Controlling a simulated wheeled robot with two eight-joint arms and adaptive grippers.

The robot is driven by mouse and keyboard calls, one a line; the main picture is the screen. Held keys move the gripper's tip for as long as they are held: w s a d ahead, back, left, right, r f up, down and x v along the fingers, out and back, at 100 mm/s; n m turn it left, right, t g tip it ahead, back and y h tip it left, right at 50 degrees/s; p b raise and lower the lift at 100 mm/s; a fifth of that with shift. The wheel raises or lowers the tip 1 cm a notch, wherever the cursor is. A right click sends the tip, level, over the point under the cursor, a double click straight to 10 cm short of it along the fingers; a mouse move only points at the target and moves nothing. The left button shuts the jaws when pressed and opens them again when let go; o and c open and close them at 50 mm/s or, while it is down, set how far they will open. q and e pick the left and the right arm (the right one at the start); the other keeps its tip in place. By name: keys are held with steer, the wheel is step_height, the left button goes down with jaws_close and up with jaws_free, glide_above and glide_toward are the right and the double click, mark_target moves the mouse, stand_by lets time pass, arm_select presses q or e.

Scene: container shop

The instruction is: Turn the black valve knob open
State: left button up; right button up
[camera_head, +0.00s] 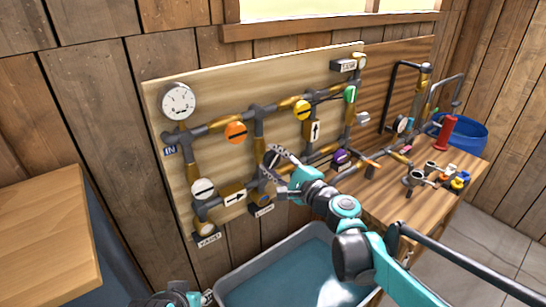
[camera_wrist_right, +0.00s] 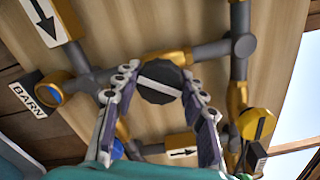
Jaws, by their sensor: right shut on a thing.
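The black valve knob (camera_wrist_right: 160,82) is a round dark knob with a white bar across its face. In the wrist view the bar slopes slightly down to the right. My right gripper (camera_wrist_right: 158,92) has one finger on each side of the knob and is shut on it. In the head view my right gripper (camera_head: 279,166) reaches the pipe board from the lower right and largely hides the knob. A small part of my left arm shows at the bottom edge; its finger state is unclear.
The wooden board (camera_head: 215,88) carries pipes, a gauge (camera_head: 178,101), an orange knob (camera_head: 236,132), yellow (camera_head: 303,110), white (camera_head: 203,189) and purple knobs (camera_head: 341,158). A grey water tub (camera_head: 243,277) stands below. A side table (camera_head: 425,208) at right holds loose fittings.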

steer(key=n+p, duration=0.1)
steer(key=n, duration=0.2)
steer(key=shift+n, duration=0.3)
steer(key=shift+n+p, duration=0.3)
steer(key=shift+n, duration=1.6)
steer(key=o, duration=1.2)
steer(key=v, duration=1.2)
steer(key=shift+f, duration=0.1)
